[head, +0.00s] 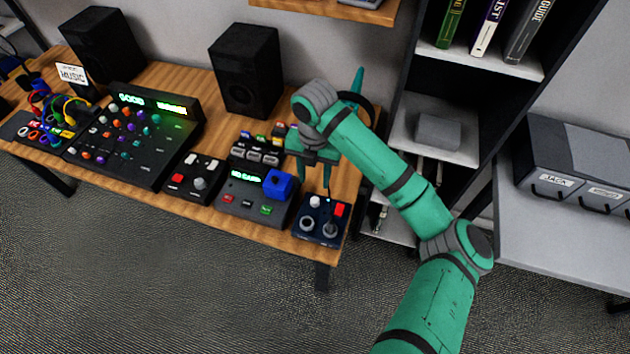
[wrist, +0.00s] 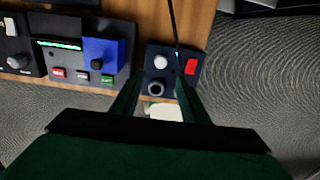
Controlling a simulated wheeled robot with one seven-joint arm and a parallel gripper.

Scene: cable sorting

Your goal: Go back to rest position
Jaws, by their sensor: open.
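My gripper (head: 315,178) is open at the right end of the wooden table (head: 270,217), above a small dark blue box with a red switch (head: 322,221). In the wrist view, the two green fingers of my gripper (wrist: 160,98) point toward that same box (wrist: 172,70). Nothing shows held between the fingers. A pale, blurred shape (wrist: 168,113) lies between and beyond them in the wrist view; I cannot tell what it is. My green arm reaches in from the lower right of the head view.
A grey box with a blue block (head: 278,184) stands left of my gripper. A mixer (head: 135,135), coloured cables (head: 60,112) and two black speakers (head: 246,70) are further left. A shelf (head: 438,135) stands close on the right. The carpet in front is clear.

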